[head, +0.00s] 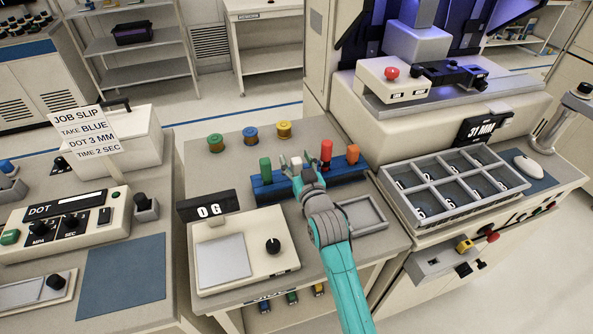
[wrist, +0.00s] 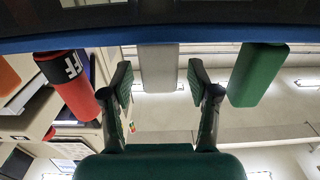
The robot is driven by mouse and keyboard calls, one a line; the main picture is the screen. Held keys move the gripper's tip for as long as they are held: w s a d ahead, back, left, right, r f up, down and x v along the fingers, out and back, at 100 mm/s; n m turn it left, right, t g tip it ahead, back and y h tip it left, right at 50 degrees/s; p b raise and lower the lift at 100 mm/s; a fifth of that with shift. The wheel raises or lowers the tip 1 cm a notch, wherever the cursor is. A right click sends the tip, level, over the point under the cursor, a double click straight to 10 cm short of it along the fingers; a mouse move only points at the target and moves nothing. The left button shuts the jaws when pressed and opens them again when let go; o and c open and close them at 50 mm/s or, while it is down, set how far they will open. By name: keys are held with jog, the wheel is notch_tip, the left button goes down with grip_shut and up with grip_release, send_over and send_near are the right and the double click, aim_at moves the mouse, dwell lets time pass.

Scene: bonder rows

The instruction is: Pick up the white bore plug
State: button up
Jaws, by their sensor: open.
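The white bore plug (wrist: 158,66) stands in the blue rack (head: 262,188), between a green plug (head: 266,170) and a red plug (head: 326,152). My gripper (head: 297,165) is over the rack at the white plug, which it mostly hides in the head view. In the wrist view the picture is upside down, and the open fingers stand left and right of the white plug's end with a gap on each side. The green plug (wrist: 258,75) is right of the fingers and the red plug (wrist: 68,82) is left.
An orange plug (head: 352,154) stands at the rack's right end. Spools, including a yellow one (head: 284,130), sit behind the rack. A scale (head: 240,255) reading "0 G" is in front, left of my arm. A grey tray (head: 362,215) lies right of my arm.

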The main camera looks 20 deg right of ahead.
grip_shut()
notch_tip(320, 180, up, 10)
jog(key=shift+r, duration=0.1)
dwell(0.5)
